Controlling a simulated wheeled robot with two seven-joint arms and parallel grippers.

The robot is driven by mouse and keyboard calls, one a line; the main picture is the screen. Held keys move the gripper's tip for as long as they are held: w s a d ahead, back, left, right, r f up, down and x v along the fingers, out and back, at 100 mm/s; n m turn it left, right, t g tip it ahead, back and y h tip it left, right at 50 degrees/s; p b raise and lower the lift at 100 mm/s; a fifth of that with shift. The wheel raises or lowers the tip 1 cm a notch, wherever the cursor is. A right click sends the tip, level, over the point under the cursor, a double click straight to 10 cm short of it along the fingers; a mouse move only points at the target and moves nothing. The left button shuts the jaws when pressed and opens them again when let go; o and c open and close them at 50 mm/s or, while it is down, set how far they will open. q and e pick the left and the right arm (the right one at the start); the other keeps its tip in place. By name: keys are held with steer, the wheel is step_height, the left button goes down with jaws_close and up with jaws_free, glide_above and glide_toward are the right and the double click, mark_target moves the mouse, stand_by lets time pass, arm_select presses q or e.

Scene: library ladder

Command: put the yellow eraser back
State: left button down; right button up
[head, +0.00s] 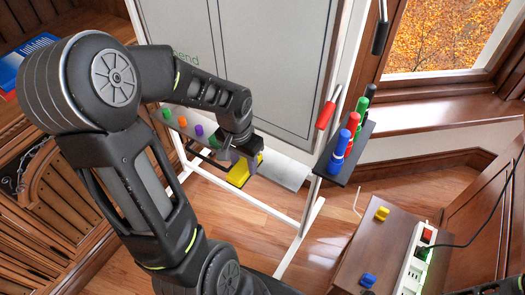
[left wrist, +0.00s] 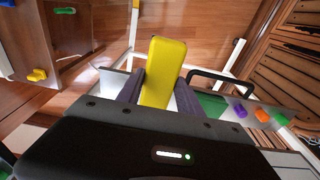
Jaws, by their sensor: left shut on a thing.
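The yellow eraser (head: 240,173) is held between the fingers of my left gripper (head: 243,160), in front of the lower edge of the whiteboard (head: 245,60). In the left wrist view the eraser (left wrist: 163,70) stands up between the two dark fingers (left wrist: 160,92), which are shut on it. The white board tray (head: 283,170) runs below the board, close behind the eraser; I cannot tell whether they touch.
Green, orange and purple magnets (head: 182,121) sit on the ledge's left part. A dark marker holder (head: 345,160) with several markers is at the right. A brown cabinet (head: 350,240) carries yellow and blue blocks and a power strip (head: 413,265). The window sill (head: 430,115) is bare.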

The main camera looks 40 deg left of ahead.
arm_select(q)
steer(key=w+f, duration=0.1)
steer(key=w, duration=0.2)
steer(key=w+f, duration=0.1)
steer(key=w, duration=0.1)
steer(key=w+a+f, duration=0.1)
steer(key=w, duration=0.2)
steer(key=shift+w, duration=0.3)
steer(key=f, duration=0.3)
steer(key=shift+w+f, duration=0.2)
steer(key=shift+f, duration=0.15)
steer(key=shift+w+f, duration=0.15)
steer(key=shift+w, duration=0.05)
